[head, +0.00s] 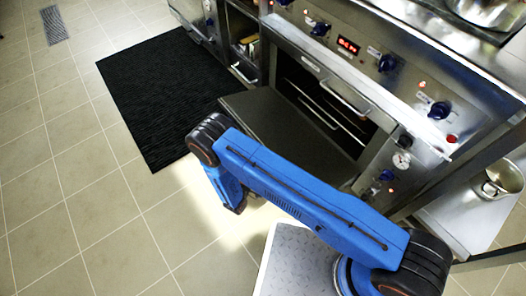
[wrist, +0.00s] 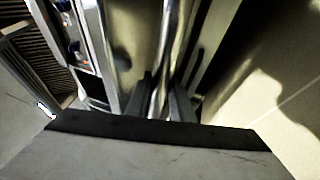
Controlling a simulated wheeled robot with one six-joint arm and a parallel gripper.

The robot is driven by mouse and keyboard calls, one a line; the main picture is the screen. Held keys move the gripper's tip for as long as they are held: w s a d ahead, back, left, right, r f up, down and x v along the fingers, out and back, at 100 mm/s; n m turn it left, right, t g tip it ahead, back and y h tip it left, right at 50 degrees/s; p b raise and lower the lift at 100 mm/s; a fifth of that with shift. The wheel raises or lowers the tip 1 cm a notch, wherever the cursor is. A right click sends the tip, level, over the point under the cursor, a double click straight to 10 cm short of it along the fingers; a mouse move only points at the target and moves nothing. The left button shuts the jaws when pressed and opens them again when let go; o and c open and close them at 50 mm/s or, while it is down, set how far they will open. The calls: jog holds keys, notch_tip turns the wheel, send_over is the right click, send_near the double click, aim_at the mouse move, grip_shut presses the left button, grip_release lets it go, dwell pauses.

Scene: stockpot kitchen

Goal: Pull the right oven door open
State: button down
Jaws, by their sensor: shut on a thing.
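The oven door (head: 290,128) is hinged down and stands well open, its dark inner face turned up. Behind it the oven cavity (head: 325,105) shows wire racks. In the wrist view my gripper (wrist: 161,103) has its two dark fingers closed on either side of the shiny door handle bar (wrist: 164,50). In the head view my blue arm crosses in front of the door's near side and hides the handle and my fingertips.
The steel oven front (head: 375,75) carries blue knobs and a red display. A black mat (head: 155,95) lies on the tiled floor at left. A pot (head: 498,180) stands at the right. An open shelf (head: 245,45) is left of the oven. Tiled floor at lower left is clear.

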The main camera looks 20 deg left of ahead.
jog(key=shift+f+n+t, duration=0.3)
jog(key=shift+f+t, duration=0.4)
jog(key=shift+f, duration=0.9)
jog(key=shift+w, duration=0.1)
jog(key=c, duration=1.6)
grip_release()
jog(key=shift+o, duration=0.2)
jog(key=v, duration=0.7)
jog(key=shift+s, duration=0.25)
jog(key=shift+a+f, duration=0.1)
